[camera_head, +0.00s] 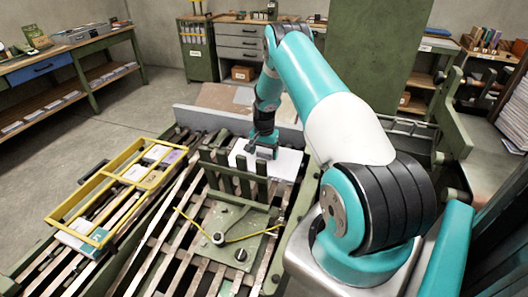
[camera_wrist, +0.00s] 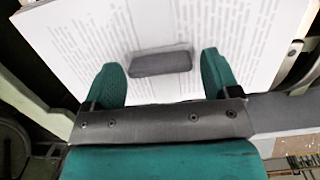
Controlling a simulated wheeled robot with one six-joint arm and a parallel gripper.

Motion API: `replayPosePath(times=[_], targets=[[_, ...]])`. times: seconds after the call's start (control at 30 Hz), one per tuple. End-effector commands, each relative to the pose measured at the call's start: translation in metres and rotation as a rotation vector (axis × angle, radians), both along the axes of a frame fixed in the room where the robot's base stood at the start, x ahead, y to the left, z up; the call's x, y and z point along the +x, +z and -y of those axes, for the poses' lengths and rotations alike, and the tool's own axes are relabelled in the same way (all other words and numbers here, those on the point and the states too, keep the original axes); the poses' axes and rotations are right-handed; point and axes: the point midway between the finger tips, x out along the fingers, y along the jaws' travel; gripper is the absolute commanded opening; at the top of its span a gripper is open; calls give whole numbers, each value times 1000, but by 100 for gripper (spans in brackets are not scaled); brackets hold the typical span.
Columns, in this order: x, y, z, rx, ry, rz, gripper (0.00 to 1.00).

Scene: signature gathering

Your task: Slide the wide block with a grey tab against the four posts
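The wide white block (camera_head: 288,165) lies flat on the slatted bench behind the row of green posts (camera_head: 244,184). The posts overlap its near side in the head view, so I cannot tell whether they touch. In the wrist view the block (camera_wrist: 235,22) shows rows of printed lines and a grey tab (camera_wrist: 160,64) on its face. My gripper (camera_head: 263,150) is over the block; in the wrist view its teal fingers (camera_wrist: 162,60) are spread, one on each side of the tab, with gaps. The tab is hidden in the head view.
A yellow-framed rack (camera_head: 118,187) with several blocks lies to the left. A green plate with a yellow rod (camera_head: 240,237) is in front of the posts. A grey rail (camera_head: 195,118) runs behind the block. Workbenches (camera_head: 75,55) stand farther back.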

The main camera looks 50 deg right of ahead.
Motion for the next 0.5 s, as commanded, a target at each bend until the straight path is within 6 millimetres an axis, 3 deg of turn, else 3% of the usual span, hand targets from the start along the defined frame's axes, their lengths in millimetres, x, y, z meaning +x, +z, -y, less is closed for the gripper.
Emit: replayPosePath(times=[0.03,0.2,0.27,0.5], targets=[[0,0,0,0,0,0,71],[0,0,0,0,0,0,32],[0,0,0,0,0,0,21],[-1,1,-4,1,0,-1,21]])
